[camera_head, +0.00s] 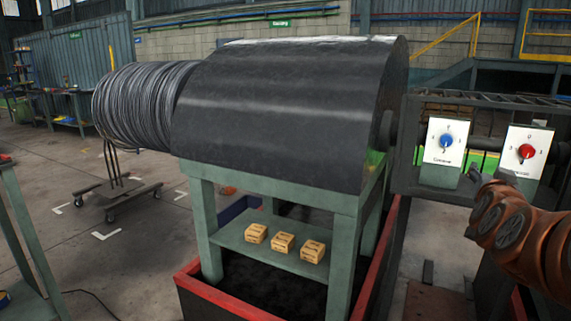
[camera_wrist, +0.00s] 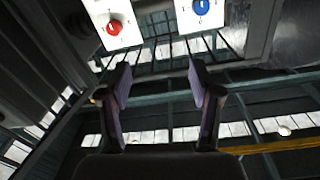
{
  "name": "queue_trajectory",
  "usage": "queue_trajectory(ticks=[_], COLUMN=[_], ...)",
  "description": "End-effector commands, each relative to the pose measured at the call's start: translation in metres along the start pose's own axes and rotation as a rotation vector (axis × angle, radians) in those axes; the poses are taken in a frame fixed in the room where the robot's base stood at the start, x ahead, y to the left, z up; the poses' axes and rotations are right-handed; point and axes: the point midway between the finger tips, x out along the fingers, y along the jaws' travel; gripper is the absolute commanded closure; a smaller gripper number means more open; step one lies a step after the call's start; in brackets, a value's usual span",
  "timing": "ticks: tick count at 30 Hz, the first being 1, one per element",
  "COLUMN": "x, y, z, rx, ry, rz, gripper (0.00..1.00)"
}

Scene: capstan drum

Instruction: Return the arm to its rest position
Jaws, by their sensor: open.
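My arm, copper-coloured, reaches in from the right edge in the head view. My gripper (camera_head: 490,174) is at its end, just below and in front of two white control panels. In the wrist view my gripper (camera_wrist: 160,88) shows two dark fingers spread apart with nothing between them. The left panel carries a blue knob (camera_head: 446,141) and the right panel a red knob (camera_head: 526,152). In the wrist view the red knob (camera_wrist: 114,27) and the blue knob (camera_wrist: 202,7) are at the top, beyond the fingertips. The fingers appear apart from both knobs.
A large black capstan drum (camera_head: 285,105) rests on a green frame (camera_head: 272,196). Several small boxes (camera_head: 283,242) sit on its lower shelf. A coil of wire (camera_head: 140,105) stands at left. A red-edged base (camera_head: 215,298) surrounds the frame. Open floor lies at left.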

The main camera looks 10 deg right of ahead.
Motion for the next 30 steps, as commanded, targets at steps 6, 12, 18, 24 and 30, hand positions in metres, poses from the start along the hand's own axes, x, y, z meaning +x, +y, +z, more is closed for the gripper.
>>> queue_trajectory(ticks=[6,12,18,24,30], x=[-0.009,-0.024,-0.055,-0.126,-0.22], y=[-0.03,-0.059,-0.094,-0.131,-0.139], z=[0.029,0.065,0.114,0.19,0.256], rx=[-0.015,-0.036,-0.074,-0.164,-0.295], ry=[-0.1,-0.223,-0.401,-0.7,-1.024], rz=[-0.063,-0.127,-0.21,-0.321,-0.397], gripper=[0.36,0.36,0.36,0.36,0.36])
